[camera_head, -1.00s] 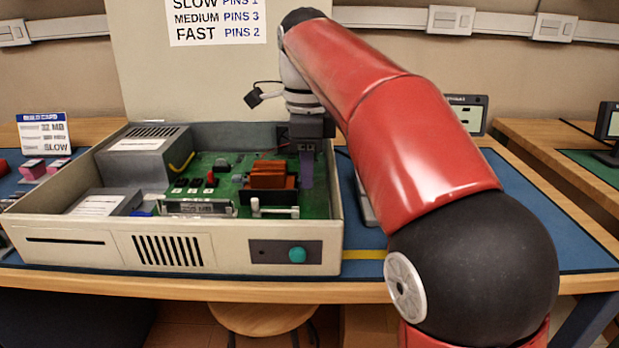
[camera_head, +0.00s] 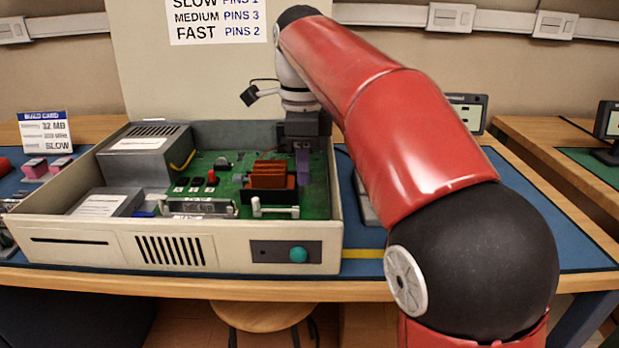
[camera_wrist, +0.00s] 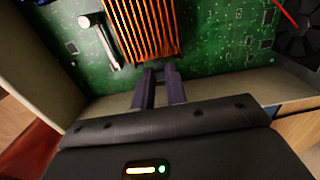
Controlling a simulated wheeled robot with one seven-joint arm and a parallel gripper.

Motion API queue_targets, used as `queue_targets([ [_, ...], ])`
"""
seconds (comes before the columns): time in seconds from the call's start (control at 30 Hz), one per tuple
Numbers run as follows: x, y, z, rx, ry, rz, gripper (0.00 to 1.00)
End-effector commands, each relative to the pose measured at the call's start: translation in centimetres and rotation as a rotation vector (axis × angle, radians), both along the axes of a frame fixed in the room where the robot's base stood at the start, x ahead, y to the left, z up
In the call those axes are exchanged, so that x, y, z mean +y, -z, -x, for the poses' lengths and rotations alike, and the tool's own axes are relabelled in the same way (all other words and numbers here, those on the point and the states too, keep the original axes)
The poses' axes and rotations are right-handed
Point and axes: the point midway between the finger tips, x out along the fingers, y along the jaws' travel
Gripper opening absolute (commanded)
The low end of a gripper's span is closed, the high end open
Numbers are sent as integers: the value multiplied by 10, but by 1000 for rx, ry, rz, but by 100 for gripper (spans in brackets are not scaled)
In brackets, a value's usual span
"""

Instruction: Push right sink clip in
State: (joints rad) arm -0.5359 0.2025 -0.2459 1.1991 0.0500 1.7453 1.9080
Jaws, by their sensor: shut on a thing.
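The heat sink (camera_head: 268,174) has orange-copper fins and stands on the green board inside the open computer case. It also shows at the top of the wrist view (camera_wrist: 145,28). My gripper (camera_head: 302,178) points down just right of the sink, inside the case's right wall. In the wrist view my gripper's purple fingers (camera_wrist: 159,73) reach the sink's near edge. They are close together, shut on a small greyish piece at that edge, apparently the right sink clip (camera_wrist: 159,74). The fingers mostly hide the clip, so I cannot tell how far in it sits.
The case's right wall (camera_head: 337,205) is close to my gripper. A build card (camera_head: 45,131) stands on the bench at left.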

Motion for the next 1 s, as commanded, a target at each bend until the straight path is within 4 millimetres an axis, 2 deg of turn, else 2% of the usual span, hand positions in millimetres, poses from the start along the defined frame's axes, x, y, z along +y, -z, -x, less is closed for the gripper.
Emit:
queue_targets([
  [0.73, 3, -2, 0, -2, -1, -2, 5],
  [0.77, 3, -2, 0, -2, -1, -2, 17],
  [0.8, 3, -2, 0, -2, -1, -2, 23],
  [1.0, 2, -1, 0, -1, 0, -1, 23],
])
